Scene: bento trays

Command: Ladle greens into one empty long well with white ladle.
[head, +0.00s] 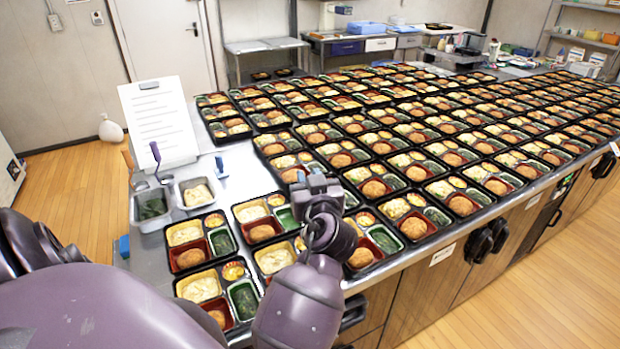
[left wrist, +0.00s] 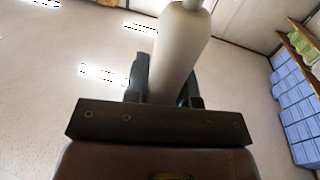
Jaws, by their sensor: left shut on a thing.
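My left gripper (head: 318,190) is above the near trays in the head view. In the left wrist view its fingers (left wrist: 165,90) are shut on the thick pale handle of the white ladle (left wrist: 178,50). The ladle's bowl is not visible in either view. A metal pan of dark greens (head: 151,222) stands at the table's left end. A near bento tray has a long green well (head: 288,217) that looks light and empty. Two trays left of it have long wells with dark greens (head: 221,241) (head: 243,299). My right gripper is not in view.
A second pan (head: 195,205) holds a pale food. A utensil with a purple handle (head: 155,152) stands behind the pans, before a white sheet on a stand (head: 158,120). Many filled trays crowd the table to the right. Bare steel tabletop (head: 245,170) shows behind the near trays.

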